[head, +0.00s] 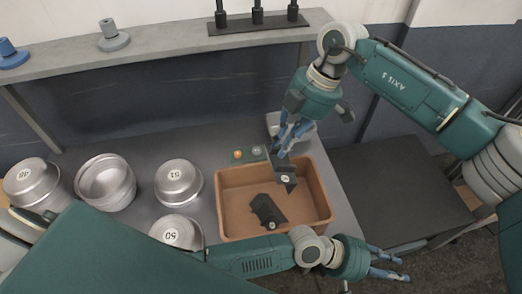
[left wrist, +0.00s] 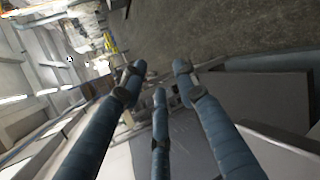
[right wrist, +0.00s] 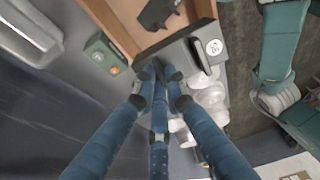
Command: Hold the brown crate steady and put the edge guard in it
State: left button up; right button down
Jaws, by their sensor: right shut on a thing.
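The brown crate (head: 236,200) stands on the grey table in the head view; its corner also shows in the right wrist view (right wrist: 102,18). My right gripper (head: 284,152) is shut on a black edge guard (head: 286,181) with a round white label, over the crate's back right part. In the right wrist view the fingers (right wrist: 160,72) meet the guard (right wrist: 192,42). Another black angled piece (head: 266,211) lies inside the crate. My left gripper (head: 388,265) is open and empty, right of the crate's front and apart from it. Its spread fingers (left wrist: 160,85) show in the left wrist view.
Several round metal pans (head: 178,183) stand left of the crate. A small green button box (head: 250,154) sits just behind it. A shelf (head: 160,45) runs along the back. A dark low surface (head: 395,190) lies to the right.

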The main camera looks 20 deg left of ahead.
pick_arm(q)
jog(key=s+a+r+n+g+y, duration=0.1)
jog(key=s+a+r+n+y, duration=0.2)
jog(key=a, duration=0.8)
jog(key=s+a+r+n+g+y, duration=0.1)
jog(key=s+a+r+n, duration=0.3)
jog(key=a, duration=0.6)
jog(key=s+a+r+n+g+y, duration=0.1)
jog(key=s+a+r+g, duration=0.1)
jog(key=a+r, duration=0.65)
jog(key=w+a+r+n+t+y, duration=0.4)
jog(key=w+a+y, duration=0.3)
jog(key=w+a, duration=0.7)
jog(key=w+a+f+t+y, duration=0.15)
jog(key=w+a, duration=0.25)
jog(key=w, duration=0.6)
jog(key=w+a+f+t+y, duration=0.15)
jog(key=w+a, duration=0.35)
jog(key=w, duration=0.5)
jog(key=n+g+h, duration=0.4)
jog(key=n+g, duration=0.1)
jog(key=n, duration=0.1)
send_near(269, 182)
jog(key=f, duration=0.4)
jog(key=shift+w+f, duration=0.3)
jog(key=shift+w, duration=0.1)
